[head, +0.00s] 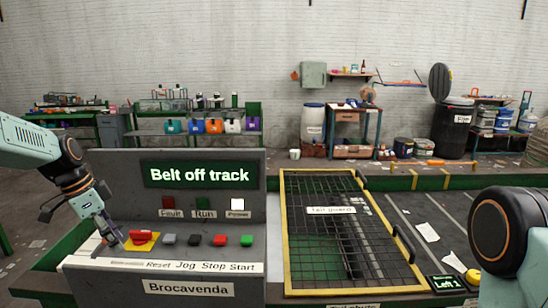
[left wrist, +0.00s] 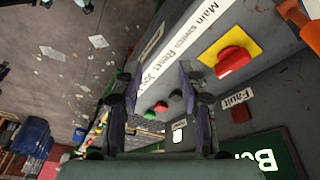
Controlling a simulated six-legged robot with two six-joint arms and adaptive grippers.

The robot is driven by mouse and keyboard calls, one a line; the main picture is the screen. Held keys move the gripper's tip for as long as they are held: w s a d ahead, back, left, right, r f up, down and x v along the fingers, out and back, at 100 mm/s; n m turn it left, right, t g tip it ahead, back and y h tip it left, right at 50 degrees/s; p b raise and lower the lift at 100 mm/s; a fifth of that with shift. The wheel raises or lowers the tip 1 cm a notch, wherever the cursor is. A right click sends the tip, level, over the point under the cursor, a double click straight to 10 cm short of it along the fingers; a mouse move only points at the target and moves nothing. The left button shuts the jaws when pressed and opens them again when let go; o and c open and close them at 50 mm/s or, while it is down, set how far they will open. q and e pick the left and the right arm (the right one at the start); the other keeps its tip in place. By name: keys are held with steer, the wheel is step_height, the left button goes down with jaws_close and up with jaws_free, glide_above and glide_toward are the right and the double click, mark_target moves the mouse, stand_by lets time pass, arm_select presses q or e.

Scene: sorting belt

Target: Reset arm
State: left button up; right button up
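My left gripper (head: 112,239) is just left of the red main switch (head: 140,233) on its yellow plate, at the left end of the control console (head: 190,290). The left wrist view shows its two fingers (left wrist: 155,72) apart with nothing between them. There the red switch (left wrist: 233,60) lies right of the fingers. Whether a finger touches the console is unclear. Grey, black, red and green buttons follow to the right, above the labels Reset, Jog, Stop and Start. The display (head: 200,174) reads "Belt off track". My right arm shows at the right edge; its gripper is out of view.
The yellow-framed mesh tail guard (head: 330,175) lies closed over the belt, right of the console. The Power lamp (head: 237,204) is white; the Fault lamp (head: 168,203) and Run lamp (head: 203,204) look dark. A "Left 1" sign (head: 447,283) stands near my right arm.

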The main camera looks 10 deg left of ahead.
arm_select(q)
steer(key=s+d+f+n, duration=0.2)
steer(key=s+d+f, duration=0.3)
steer(key=f, duration=0.3)
steer(key=s+d+f+n+g+y, duration=0.1)
steer(key=s+d+f+n, duration=0.1)
steer(key=s+d+f, duration=0.45)
steer(key=s+d+f+n, duration=0.1)
steer(key=s+d+f, duration=0.35)
steer(key=f, duration=0.45)
steer(key=s+d+f+n+y, duration=0.1)
steer(key=s+d+n, duration=0.2)
steer(key=s, duration=0.9)
steer(key=s+d+f+n+y, duration=0.1)
steer(key=s+d+n, duration=0.1)
steer(key=s, duration=1)
step_height(320, 180, down, 24)
steer(key=w+b, duration=0.1)
steer(key=b, duration=2.2)
steer(key=shift+w+g+b, duration=0.2)
steer(key=shift+g+b, duration=0.1)
steer(key=shift+b, duration=0.05)
arm_select(e)
step_height(320, 180, down, 24)
steer(key=shift+s+r, duration=0.15)
steer(key=shift+r, duration=0.05)
steer(key=shift+d, duration=0.15)
